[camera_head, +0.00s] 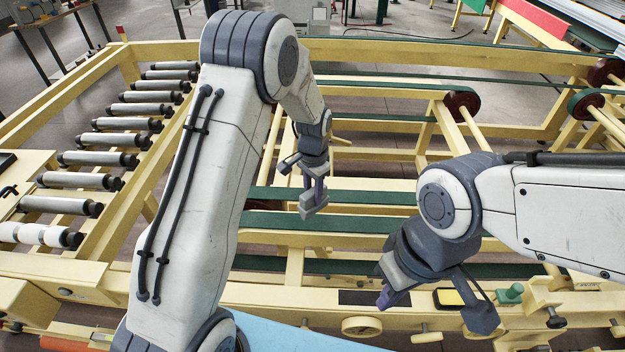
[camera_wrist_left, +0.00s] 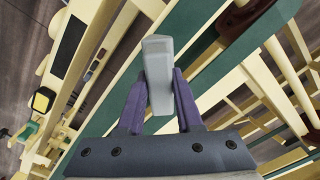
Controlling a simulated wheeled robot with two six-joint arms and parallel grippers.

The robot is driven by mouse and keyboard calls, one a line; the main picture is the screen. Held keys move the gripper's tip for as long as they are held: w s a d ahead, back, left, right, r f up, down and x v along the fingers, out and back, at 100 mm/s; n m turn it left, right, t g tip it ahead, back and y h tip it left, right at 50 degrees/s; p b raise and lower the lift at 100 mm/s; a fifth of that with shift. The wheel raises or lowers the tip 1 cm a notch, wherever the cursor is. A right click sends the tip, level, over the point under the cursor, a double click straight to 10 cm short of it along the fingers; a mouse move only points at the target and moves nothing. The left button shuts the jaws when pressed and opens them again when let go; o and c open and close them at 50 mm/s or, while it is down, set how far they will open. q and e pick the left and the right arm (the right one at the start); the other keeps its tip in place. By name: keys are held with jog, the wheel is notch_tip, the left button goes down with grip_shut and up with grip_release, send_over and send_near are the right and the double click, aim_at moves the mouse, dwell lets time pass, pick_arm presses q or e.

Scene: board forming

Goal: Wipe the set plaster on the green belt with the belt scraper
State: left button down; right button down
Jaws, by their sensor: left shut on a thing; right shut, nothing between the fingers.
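My left gripper (camera_head: 315,186) is shut on the belt scraper (camera_head: 313,206), a small light-grey block. In the left wrist view the scraper (camera_wrist_left: 158,75) sits between the purple fingers of the gripper (camera_wrist_left: 160,92). It appears in front of a green belt (camera_wrist_left: 200,50); I cannot tell whether it touches it. In the head view the scraper overlaps a green belt (camera_head: 365,197) on the cream frame. No set plaster can be made out on the belt. My right gripper (camera_head: 384,298) is shut and empty, low over the frame's near side.
Metal rollers (camera_head: 115,138) line the left of the cream frame (camera_head: 440,50). Dark red pulleys (camera_head: 462,101) carry belts at the right. A yellow-and-black item (camera_head: 455,298) and a green piece (camera_head: 510,293) are close to my right gripper. Open gaps lie between the belts.

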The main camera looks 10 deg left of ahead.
pick_arm(q)
jog(key=shift+r+p, duration=1)
jog(key=shift+r, duration=0.7)
jog(key=shift+f, duration=0.1)
